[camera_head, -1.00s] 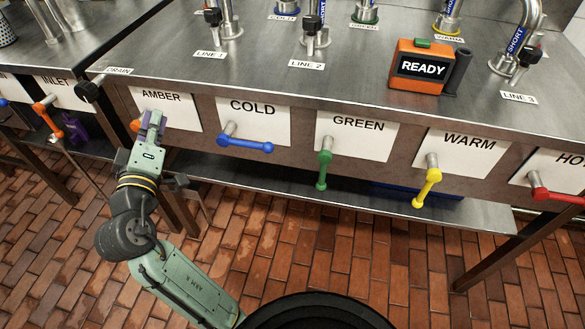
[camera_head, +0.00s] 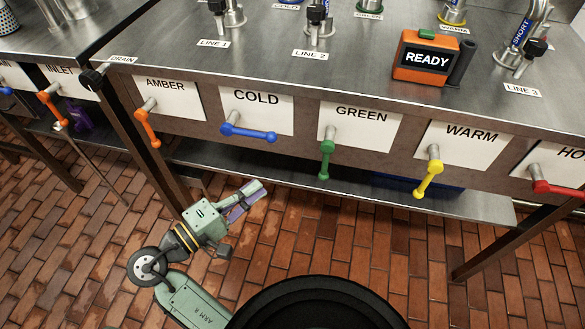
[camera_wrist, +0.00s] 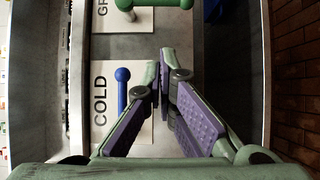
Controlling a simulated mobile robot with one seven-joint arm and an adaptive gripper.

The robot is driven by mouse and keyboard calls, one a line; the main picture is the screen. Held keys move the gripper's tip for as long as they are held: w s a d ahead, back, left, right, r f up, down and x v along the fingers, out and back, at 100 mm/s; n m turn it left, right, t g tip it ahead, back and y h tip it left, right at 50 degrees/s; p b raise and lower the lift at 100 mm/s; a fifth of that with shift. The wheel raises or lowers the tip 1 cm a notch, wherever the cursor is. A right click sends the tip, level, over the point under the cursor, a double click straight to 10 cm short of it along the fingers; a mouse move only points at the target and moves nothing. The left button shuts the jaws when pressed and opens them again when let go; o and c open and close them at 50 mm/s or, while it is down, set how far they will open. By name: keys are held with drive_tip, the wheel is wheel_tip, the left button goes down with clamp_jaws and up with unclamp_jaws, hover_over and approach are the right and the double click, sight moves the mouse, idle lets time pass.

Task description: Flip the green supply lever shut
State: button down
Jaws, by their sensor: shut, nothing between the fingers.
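The green supply lever (camera_head: 327,158) hangs straight down from its stem under the GREEN label (camera_head: 360,114) on the bench front. In the wrist view part of the green lever (camera_wrist: 150,4) shows at the top edge, cut off by the frame. My gripper (camera_head: 262,187) is below and left of the green lever in the head view, apart from every lever. Its purple-padded fingers are shut and empty, and they also show in the wrist view (camera_wrist: 166,65).
The blue COLD lever (camera_head: 250,133) points right. The orange AMBER lever (camera_head: 148,125) and yellow WARM lever (camera_head: 428,180) hang down. The red lever (camera_head: 560,189) points right. A lower shelf (camera_head: 270,180) runs under the front panel. A READY box (camera_head: 425,62) stands on the bench.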

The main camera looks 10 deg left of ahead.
sight(325, 165)
drive_tip(key=s+d+p+x, duration=0.1)
drive_tip(key=d+p+x, duration=0.1)
drive_tip(key=x, duration=1)
drive_tip(key=shift+d, duration=0.35)
drive_tip(key=shift+d+f, duration=0.1)
drive_tip(key=shift+s, duration=0.1)
